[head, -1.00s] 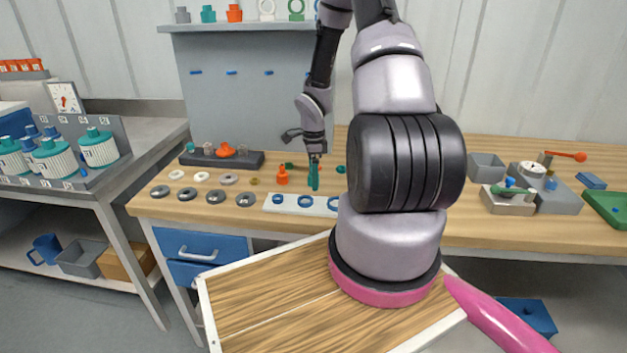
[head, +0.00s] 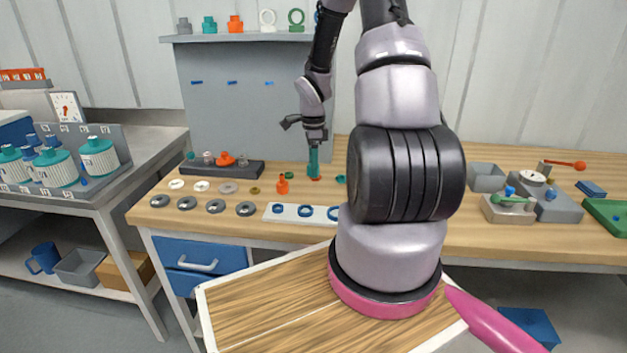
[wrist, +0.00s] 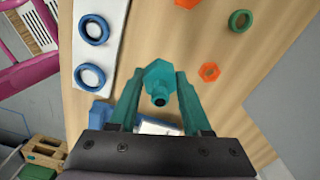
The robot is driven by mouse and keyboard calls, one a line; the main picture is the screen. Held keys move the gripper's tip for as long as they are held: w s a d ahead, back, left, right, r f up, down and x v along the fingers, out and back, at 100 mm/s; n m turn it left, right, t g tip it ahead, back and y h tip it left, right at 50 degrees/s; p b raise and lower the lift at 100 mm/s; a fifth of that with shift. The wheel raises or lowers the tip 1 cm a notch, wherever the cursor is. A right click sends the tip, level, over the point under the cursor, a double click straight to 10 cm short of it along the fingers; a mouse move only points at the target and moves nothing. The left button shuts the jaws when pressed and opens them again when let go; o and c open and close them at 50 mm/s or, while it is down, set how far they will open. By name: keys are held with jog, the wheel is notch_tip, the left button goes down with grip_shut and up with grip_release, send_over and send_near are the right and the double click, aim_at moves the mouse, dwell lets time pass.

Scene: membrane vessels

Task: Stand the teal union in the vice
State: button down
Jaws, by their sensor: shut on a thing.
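My gripper (head: 314,165) is over the middle of the wooden bench, its teal fingers pointing down. In the wrist view my gripper (wrist: 160,95) is shut on the teal union (wrist: 158,80), a hexagonal piece with a dark round end, held between the fingertips. In the head view the union cannot be told apart from the fingers. What looks like the vice (head: 508,211), a low grey block with a green handle, stands at the right of the bench, well away from my gripper. Its jaw gap is too small to make out.
A white strip with blue rings (head: 305,211) lies in front of my gripper. An orange fitting (head: 283,185) stands beside it. Grey rings (head: 215,206) lie at left. Near the vice are a grey bin (head: 487,178), an orange-handled device (head: 560,165) and a green tray (head: 607,213).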

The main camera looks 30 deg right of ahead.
jog(key=shift+r, duration=4)
